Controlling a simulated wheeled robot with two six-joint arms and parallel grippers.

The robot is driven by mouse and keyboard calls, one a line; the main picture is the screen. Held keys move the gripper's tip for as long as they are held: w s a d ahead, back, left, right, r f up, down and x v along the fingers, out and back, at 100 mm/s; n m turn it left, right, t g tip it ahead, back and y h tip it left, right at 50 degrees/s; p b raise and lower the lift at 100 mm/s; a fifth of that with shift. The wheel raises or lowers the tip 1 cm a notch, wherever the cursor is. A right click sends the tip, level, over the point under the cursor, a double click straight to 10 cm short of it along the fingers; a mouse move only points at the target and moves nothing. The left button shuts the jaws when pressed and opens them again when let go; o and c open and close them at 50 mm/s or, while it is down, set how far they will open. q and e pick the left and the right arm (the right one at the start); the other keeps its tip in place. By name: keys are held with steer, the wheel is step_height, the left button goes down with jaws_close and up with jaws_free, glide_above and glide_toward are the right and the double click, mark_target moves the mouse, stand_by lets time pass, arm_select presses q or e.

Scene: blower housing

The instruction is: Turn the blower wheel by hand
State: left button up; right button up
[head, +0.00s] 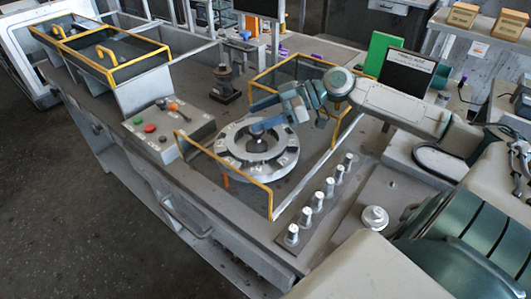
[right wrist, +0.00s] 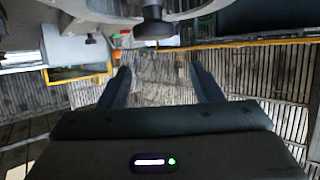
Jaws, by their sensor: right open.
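The blower wheel (head: 238,163), a light grey ring with marks round its rim and a dark centre with a knob, lies flat on the grey bench inside yellow rails. My right gripper (head: 256,127) reaches over its far side from the right, its fingers pointing down toward the ring. I cannot tell whether they touch it. In the right wrist view, my right gripper (right wrist: 162,78) is open with nothing between its fingers. A dark round knob (right wrist: 152,28) and a pale curved part show at the top there, cut off by the frame. My left gripper is not in view.
Yellow rails (head: 228,168) stand close around the wheel. A button box (head: 168,132) sits left of it, and a dark post fitting (head: 224,85) behind. Several metal pegs (head: 317,201) stand in a row at the front right. A black screen (head: 406,72) stands behind my right arm.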

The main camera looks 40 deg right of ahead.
steer(key=shift+s+a, duration=0.55)
steer(key=shift+s, duration=0.35)
arm_select(q)
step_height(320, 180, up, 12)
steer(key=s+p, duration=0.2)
steer(key=p, duration=1)
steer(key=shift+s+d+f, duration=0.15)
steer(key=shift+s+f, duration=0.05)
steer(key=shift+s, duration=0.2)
arm_select(e)
steer(key=s+a+r, duration=0.1)
steer(key=s+a, duration=0.7)
steer(key=s, duration=0.3)
steer(key=shift+d+r, duration=0.1)
